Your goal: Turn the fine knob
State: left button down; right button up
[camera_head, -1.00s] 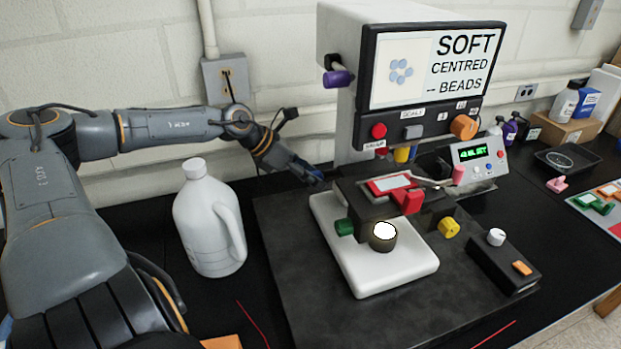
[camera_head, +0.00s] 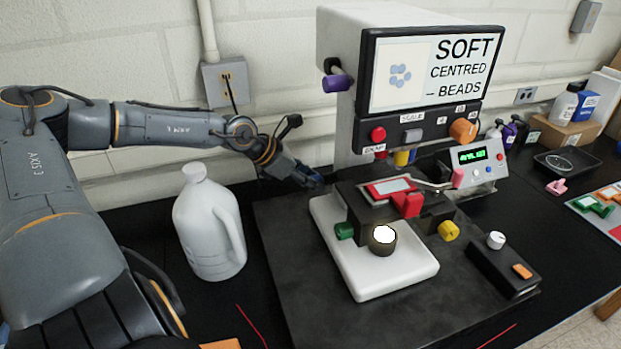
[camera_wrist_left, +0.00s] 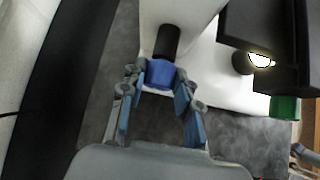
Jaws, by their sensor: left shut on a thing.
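A microscope with a screen (camera_head: 430,65) stands on the dark bench. In the left wrist view a blue knob (camera_wrist_left: 160,72) sits on a black shaft at its white body; I take it for the fine knob, though no label shows. My left gripper (camera_wrist_left: 158,84) is shut on this blue knob, one finger on each side. In the head view the left gripper (camera_head: 312,180) reaches the far left side of the microscope; there the knob is hidden. The screen shows a blurred cluster of blue beads. My right gripper does not show.
A white jug (camera_head: 208,225) stands below my left arm. Green (camera_head: 345,230) and yellow (camera_head: 449,230) knobs stick out from the stage. A small box with a lit green readout (camera_head: 472,154) stands behind right. A black control box (camera_head: 503,264) lies at the right.

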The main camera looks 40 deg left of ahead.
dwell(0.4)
pick_arm(q)
jog(key=c, duration=1)
grip_release()
jog(key=shift+r, duration=0.1)
jog(key=v, duration=1.2)
jog(key=shift+s+d, duration=0.2)
